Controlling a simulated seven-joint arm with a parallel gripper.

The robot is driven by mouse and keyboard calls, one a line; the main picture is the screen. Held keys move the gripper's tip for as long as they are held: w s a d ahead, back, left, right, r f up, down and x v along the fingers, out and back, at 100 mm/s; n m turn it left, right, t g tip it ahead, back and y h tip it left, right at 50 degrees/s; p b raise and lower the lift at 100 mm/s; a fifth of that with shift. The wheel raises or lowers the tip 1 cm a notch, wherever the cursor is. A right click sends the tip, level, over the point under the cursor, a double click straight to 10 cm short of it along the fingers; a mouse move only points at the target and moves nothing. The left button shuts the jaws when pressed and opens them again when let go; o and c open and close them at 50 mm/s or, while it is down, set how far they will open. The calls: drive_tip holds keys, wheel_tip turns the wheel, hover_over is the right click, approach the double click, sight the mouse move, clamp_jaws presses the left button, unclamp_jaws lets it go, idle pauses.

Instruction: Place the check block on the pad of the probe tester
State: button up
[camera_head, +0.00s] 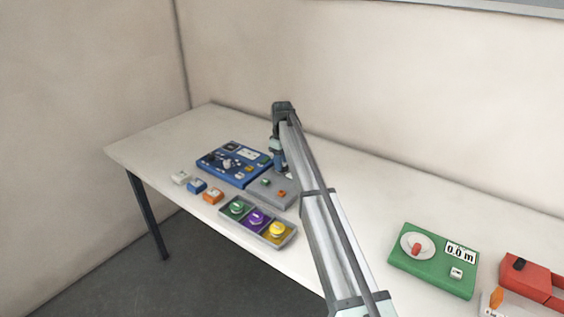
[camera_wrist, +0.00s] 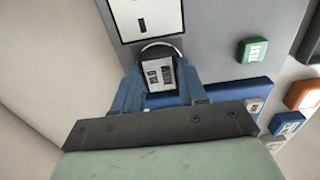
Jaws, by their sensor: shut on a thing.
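My gripper (camera_wrist: 158,88) has blue fingers closed on the check block (camera_wrist: 158,75), a small block with a pale face and dark marks. In the wrist view a dark round pad with a pale rim shows right behind the block on the grey probe tester (camera_wrist: 215,25). The block overlaps most of the pad; I cannot tell if they touch. In the head view my gripper (camera_head: 281,160) is low over the back of the grey tester (camera_head: 263,190), right of the blue board. The held block is not distinguishable there.
A blue board (camera_head: 222,178) lies left of the tester. White, blue (camera_head: 197,187) and orange (camera_head: 212,196) blocks lie in front of it. A tray (camera_head: 243,236) with green, purple and yellow pieces is nearer. A green scale (camera_head: 425,275) and red box (camera_head: 525,272) are far right.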

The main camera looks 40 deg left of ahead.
drive_tip(key=shift+f, duration=0.15)
drive_tip(key=o, duration=1.1)
wheel_tip(320, 180, up, 12)
drive_tip(key=shift+r, duration=0.15)
